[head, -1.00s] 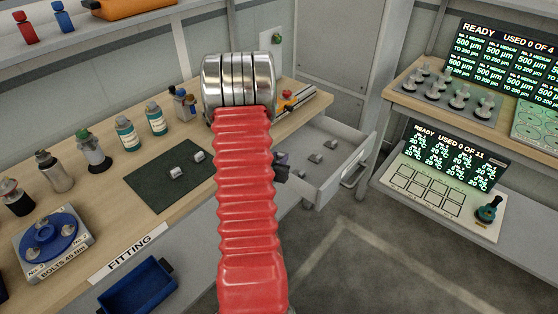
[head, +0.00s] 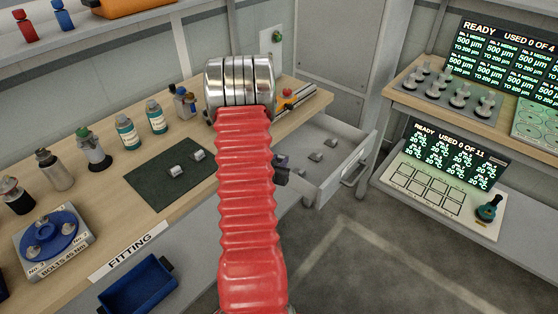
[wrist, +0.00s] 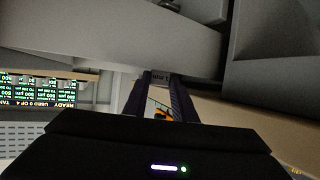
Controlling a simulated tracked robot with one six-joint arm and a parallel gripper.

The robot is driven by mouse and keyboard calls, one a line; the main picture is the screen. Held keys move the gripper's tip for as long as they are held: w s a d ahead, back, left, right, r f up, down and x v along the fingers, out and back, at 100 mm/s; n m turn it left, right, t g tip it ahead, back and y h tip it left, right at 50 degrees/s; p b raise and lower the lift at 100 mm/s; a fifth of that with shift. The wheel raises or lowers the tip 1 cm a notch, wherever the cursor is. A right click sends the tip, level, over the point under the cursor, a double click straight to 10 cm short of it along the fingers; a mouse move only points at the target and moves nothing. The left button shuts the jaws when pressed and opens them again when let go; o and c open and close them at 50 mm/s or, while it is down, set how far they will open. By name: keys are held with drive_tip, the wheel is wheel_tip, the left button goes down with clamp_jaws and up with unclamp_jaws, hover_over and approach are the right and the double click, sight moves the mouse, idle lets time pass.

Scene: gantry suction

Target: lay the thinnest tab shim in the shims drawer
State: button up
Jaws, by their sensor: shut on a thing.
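The drawer (head: 345,165) stands open at the right end of the bench, with a few small grey shims (head: 316,156) on its floor. Two pale shims (head: 176,171) lie on the dark green mat. In the wrist view, my gripper (wrist: 161,82) is shut on a small grey tab shim (wrist: 161,76) with dark marking on it, too small to read. In the head view, my red arm hides most of the gripper; only a dark part of it shows (head: 282,169), at the left side of the open drawer.
Bottles (head: 128,133) and a blue bolt fixture (head: 48,237) stand on the bench. A side bench on the right bears a panel with blank squares (head: 428,190) and screens. The floor before the drawer is clear.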

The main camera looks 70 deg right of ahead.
drive_tip(key=o, duration=1)
drive_tip(key=shift+o, duration=0.2)
drive_tip(key=shift+r, duration=0.15)
drive_tip(key=v, duration=1.2)
drive_tip(key=shift+r, duration=0.4)
